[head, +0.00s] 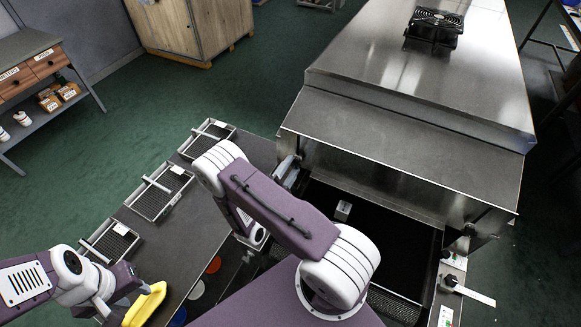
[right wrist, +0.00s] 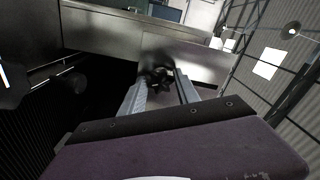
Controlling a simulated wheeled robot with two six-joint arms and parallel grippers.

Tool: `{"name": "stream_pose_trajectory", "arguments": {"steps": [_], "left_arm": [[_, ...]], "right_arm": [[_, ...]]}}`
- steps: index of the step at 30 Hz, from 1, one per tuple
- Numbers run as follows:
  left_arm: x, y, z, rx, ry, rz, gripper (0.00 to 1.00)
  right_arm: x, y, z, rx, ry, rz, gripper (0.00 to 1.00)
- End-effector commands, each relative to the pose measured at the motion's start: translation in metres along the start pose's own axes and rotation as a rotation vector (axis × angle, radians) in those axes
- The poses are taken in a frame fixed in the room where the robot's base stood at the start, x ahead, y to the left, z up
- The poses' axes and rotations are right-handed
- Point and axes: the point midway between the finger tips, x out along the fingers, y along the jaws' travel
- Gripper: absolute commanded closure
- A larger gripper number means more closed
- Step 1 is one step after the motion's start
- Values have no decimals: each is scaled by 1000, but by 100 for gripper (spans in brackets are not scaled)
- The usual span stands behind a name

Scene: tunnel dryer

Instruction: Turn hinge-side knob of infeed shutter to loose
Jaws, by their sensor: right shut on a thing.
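The infeed shutter (head: 380,182) is the metal panel at the dryer's mouth in the head view. In the right wrist view, a dark lobed knob (right wrist: 158,78) sits in front of a metal panel (right wrist: 185,58). My right gripper (right wrist: 161,92) has its two grey fingers on either side of this knob and is shut on it. The knob's turn position is too dark to read. In the head view my own arm hides most of the right gripper. My left gripper (head: 128,295) is at the lower left by a yellow thing (head: 146,304); its jaws are unclear.
Mesh trays (head: 160,190) lie on the grey table (head: 205,235) at left. A dark bed (head: 390,240) lies before the shutter. A black knob (head: 448,281) and a flat metal bar (head: 474,293) are at its right side. A fan (head: 434,25) sits on the dryer roof.

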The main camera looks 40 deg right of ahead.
Motion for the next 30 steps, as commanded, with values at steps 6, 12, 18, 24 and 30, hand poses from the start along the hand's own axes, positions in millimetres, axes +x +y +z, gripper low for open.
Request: {"name": "stream_pose_trajectory", "arguments": {"steps": [6,12,18,24,30], "left_arm": [[-1,0,0,0,0,0,64],[-1,0,0,0,0,0,64],[-1,0,0,0,0,0,64],[-1,0,0,0,0,0,64],[-1,0,0,0,0,0,64]], "right_arm": [[0,1,0,-40,-2,2,100],[0,1,0,-49,-2,2,100],[0,2,1,-48,-2,3,100],[0,1,0,-48,-2,2,42],[0,1,0,-47,-1,1,42]]}}
